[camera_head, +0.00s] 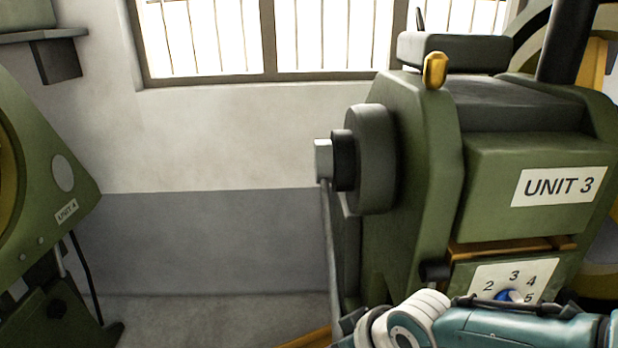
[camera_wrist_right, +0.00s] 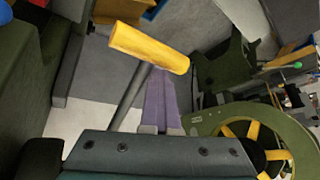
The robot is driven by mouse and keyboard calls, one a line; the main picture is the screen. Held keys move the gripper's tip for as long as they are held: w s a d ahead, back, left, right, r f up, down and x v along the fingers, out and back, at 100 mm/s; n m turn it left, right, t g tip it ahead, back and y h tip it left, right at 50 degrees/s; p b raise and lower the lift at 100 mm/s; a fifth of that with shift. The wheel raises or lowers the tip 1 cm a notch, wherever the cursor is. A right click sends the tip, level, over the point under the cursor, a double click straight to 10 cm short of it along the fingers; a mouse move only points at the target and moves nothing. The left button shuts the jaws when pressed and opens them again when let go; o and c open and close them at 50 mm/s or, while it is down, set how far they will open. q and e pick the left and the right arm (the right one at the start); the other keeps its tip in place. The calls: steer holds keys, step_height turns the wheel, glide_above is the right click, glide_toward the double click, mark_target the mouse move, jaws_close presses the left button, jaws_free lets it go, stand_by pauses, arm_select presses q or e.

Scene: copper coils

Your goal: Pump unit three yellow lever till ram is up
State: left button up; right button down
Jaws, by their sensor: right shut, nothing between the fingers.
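The green machine labelled UNIT 3 (camera_head: 558,186) fills the right of the head view. In the wrist view, a lever with a thick yellow handle (camera_wrist_right: 150,47) on a grey rod (camera_wrist_right: 127,98) crosses the upper middle. My right gripper (camera_wrist_right: 161,72) has its purple fingers together and empty. Their tips meet the lower edge of the yellow handle in the picture; I cannot tell whether they touch it. In the head view my right arm (camera_head: 480,330) crosses low in front of UNIT 3, with its fingers out of frame. I cannot make out the ram. My left gripper is not in view.
A numbered dial with a blue knob (camera_head: 508,296) is just above my right arm. A round grey hub (camera_head: 372,158) sticks out from UNIT 3's left side. Another green machine (camera_head: 40,190) stands at far left. Floor between the machines (camera_head: 200,318) looks clear.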

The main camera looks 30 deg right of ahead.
steer(key=s+d+g+p, duration=0.2)
steer(key=s+g+p, duration=0.1)
steer(key=s, duration=0.6)
steer(key=s+d+g+h+p, duration=0.1)
steer(key=s+d+g+p, duration=0.1)
steer(key=s, duration=0.7)
steer(key=shift+g+p, duration=0.8)
steer(key=shift+p, duration=0.1)
steer(key=shift+r, duration=0.1)
step_height(320, 180, up, 7)
steer(key=p, duration=0.7)
steer(key=shift+a, duration=0.15)
steer(key=shift+w, duration=0.1)
